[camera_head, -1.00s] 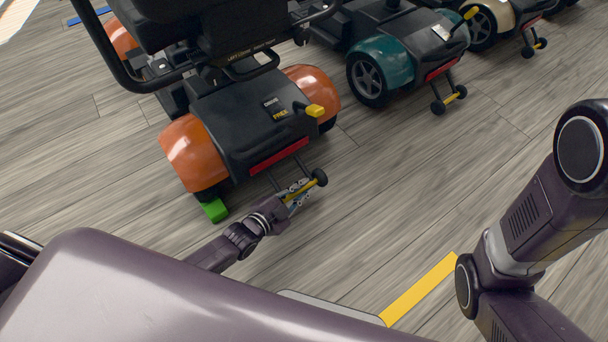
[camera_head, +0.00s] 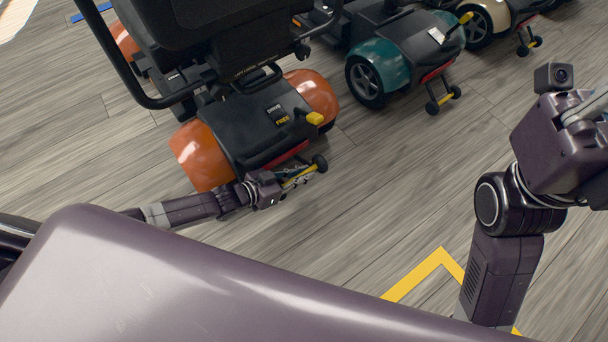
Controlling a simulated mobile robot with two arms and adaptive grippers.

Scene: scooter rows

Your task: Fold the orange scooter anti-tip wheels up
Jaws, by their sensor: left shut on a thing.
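The orange scooter (camera_head: 203,155) stands at centre left with its black rear deck toward me. Its anti-tip wheels sit behind the red rear strip. One black wheel (camera_head: 320,163) shows at the right end of the yellow bar (camera_head: 299,177); the other wheel is hidden behind my gripper and arm. My left gripper (camera_head: 291,180) is shut on the yellow bar, close to the scooter's rear. My right arm is at the right edge, and its gripper fingers are out of view.
A teal scooter (camera_head: 384,64) and a cream scooter (camera_head: 482,22) stand farther right, with their anti-tip wheels low near the floor. A yellow floor line (camera_head: 415,275) lies at lower right.

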